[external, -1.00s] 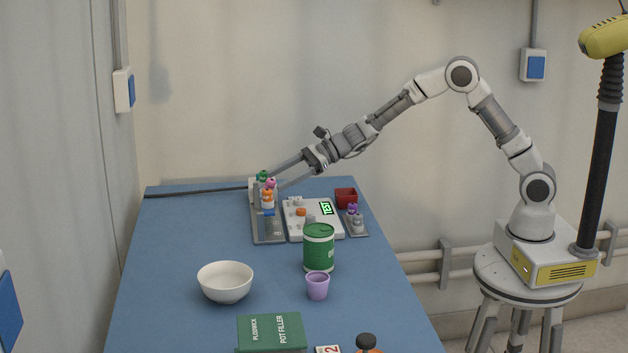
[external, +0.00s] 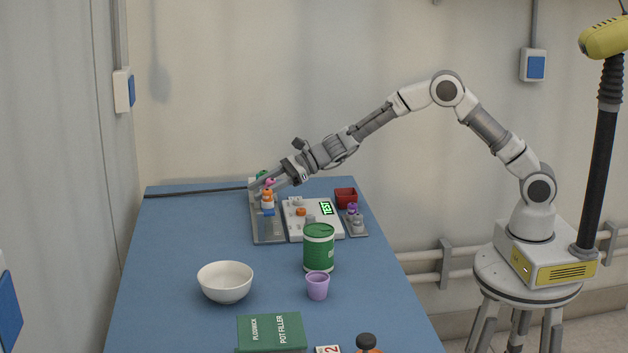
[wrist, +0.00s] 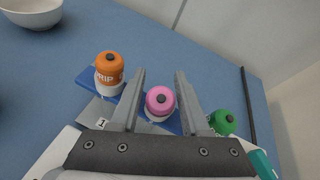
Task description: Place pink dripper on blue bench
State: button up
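The pink dripper (wrist: 160,100) stands in a grey rack between an orange dripper (wrist: 109,68) and a green dripper (wrist: 223,122). In the external view the pink dripper (external: 270,182) is partly hidden by my gripper. My gripper (wrist: 158,76) is open, with one finger on each side of the pink dripper and small gaps visible beside it. In the external view my gripper (external: 262,187) reaches in from the right, low over the rack. The blue bench (external: 170,260) spans the middle of the picture, with bare surface at the left and front.
A white device with a green display (external: 327,208) is right of the rack. A green tin (external: 319,255), lilac cup (external: 318,287), white bowl (external: 226,281) and green box (external: 271,333) stand nearer.

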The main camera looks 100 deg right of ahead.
grip_shut()
